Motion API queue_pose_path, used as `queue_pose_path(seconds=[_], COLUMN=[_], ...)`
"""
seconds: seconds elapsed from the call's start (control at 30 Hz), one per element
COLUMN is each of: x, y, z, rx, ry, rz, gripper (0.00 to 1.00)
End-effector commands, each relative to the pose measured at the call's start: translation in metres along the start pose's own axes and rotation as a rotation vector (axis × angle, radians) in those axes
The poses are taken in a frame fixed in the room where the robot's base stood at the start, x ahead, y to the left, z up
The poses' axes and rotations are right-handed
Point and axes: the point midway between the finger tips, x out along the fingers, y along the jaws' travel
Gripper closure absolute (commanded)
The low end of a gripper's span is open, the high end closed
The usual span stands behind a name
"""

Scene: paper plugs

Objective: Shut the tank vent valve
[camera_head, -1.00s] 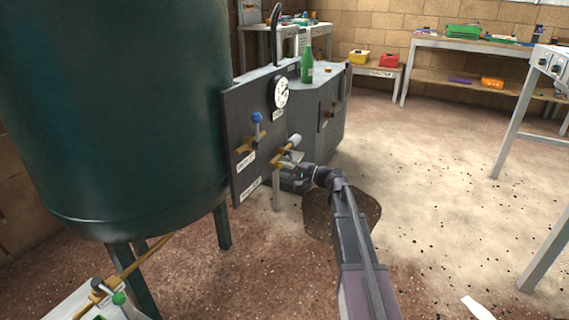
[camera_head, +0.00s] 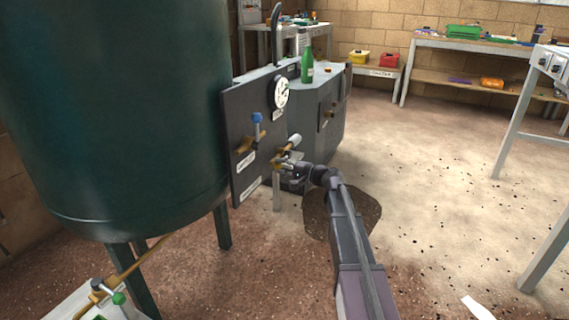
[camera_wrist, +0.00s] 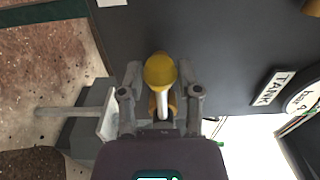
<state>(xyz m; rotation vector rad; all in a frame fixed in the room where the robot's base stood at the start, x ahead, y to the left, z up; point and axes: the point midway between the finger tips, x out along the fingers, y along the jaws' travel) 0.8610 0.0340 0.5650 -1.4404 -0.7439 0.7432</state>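The grey panel (camera_head: 240,110) beside the green tank (camera_head: 110,110) carries two brass valves. The lower valve (camera_head: 283,157) has a pale-ended handle (camera_head: 294,141) slanting up to the right; the labels are too small to read in the head view. My gripper (camera_head: 290,166) is at this lower valve. In the wrist view my gripper (camera_wrist: 160,88) is open, its fingers on either side of a yellow rounded part (camera_wrist: 160,70) with a white bar (camera_wrist: 162,105) below it. Gaps show on both sides. The other valve (camera_head: 248,143) has a blue-tipped handle (camera_head: 257,118) standing upright.
A round gauge (camera_head: 281,92) sits above the valves; a label reading TANK (camera_wrist: 272,88) shows in the wrist view. A green bottle (camera_head: 307,67) stands on the cabinet behind. A grey post (camera_head: 277,190) stands below the lower valve.

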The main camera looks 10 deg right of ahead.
Motion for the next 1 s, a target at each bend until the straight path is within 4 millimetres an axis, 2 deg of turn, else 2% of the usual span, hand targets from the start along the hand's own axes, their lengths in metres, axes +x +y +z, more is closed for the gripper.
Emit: queue_pose_path(seconds=[0.47,0.8,1.0], x=[0.001,0.001,0.001], y=[-0.004,-0.022,-0.023], z=[0.0,-0.003,-0.003], rx=[0.028,0.222,0.272], ry=[-0.001,-0.001,-0.001], rz=[0.0,0.0,0.0], gripper=[0.82,0.82,0.82])
